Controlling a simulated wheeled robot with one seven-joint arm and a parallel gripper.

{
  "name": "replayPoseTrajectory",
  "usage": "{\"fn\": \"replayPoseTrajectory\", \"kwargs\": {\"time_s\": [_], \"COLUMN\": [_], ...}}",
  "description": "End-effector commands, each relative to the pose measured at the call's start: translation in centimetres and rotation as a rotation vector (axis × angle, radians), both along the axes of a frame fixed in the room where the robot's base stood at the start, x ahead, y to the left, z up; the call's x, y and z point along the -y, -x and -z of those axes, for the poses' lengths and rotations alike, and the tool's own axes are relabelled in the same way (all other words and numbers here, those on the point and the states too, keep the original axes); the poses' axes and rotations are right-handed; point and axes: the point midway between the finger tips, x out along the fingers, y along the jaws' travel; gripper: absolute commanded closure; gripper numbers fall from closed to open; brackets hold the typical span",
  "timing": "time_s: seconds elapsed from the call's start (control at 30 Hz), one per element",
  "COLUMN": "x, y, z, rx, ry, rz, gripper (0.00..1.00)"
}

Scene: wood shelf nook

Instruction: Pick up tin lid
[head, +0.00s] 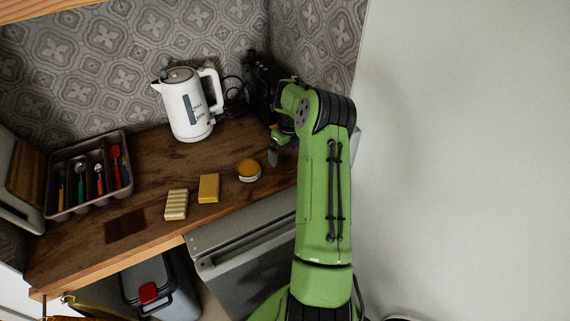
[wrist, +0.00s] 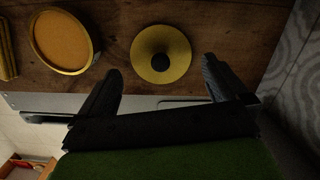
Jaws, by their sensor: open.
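The tin lid (wrist: 161,52) is a flat yellow disc with a dark round knob at its centre. It lies on the brown wooden counter (wrist: 118,18) in the wrist view. My gripper (wrist: 162,80) is open and empty, with one black finger to the lower left of the lid and the other to its lower right. The head view shows my gripper (head: 273,155) low over the right part of the counter. I cannot make out the lid there; my arm and gripper seem to hide it.
A round orange-topped tin (head: 248,170) stands left of my gripper; it also shows in the wrist view (wrist: 62,42). Further left are a yellow block (head: 208,188) and a striped block (head: 176,204). A white kettle (head: 187,108) and cutlery tray (head: 58,207) stand behind.

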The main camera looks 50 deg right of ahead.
Motion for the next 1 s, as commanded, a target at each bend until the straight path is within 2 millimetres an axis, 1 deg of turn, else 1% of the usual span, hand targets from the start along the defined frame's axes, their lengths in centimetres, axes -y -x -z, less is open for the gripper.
{"fn": "replayPoseTrajectory", "kwargs": {"time_s": [0.03, 0.1, 0.17, 0.23, 0.4, 0.47, 0.5, 0.67, 0.7, 0.87, 0.97, 1.0], "x": [0.0, 0.0, 0.0, 0.0, 0.1, 0.1, 0.1, 0.1, 0.1, 0.1, 0.1, 0.1], "y": [0.1, -0.1, -0.2, -0.3, -0.3, -0.3, -0.3, -0.3, -0.3, -0.3, -0.3, -0.3], "z": [1.2, 2.5, 3.2, 3.5, 3.5, 3.5, 3.5, 3.5, 3.5, 3.5, 2.6, 1.9], "rx": [-0.004, -0.003, -0.002, -0.001, -0.001, -0.001, -0.001, -0.001, -0.001, -0.001, 0.001, 0.002], "ry": [-0.004, -0.003, -0.001, 0.000, 0.000, 0.000, 0.000, 0.000, 0.000, 0.000, 0.002, 0.002], "rz": [0.000, 0.000, 0.000, 0.000, -0.001, 0.000, -0.001, -0.001, 0.000, 0.000, -0.001, -0.001], "gripper": [0.00, 0.00, 0.00, 0.00, 0.00, 0.08, 0.14, 0.38, 0.40, 0.41, 0.41, 0.41]}}
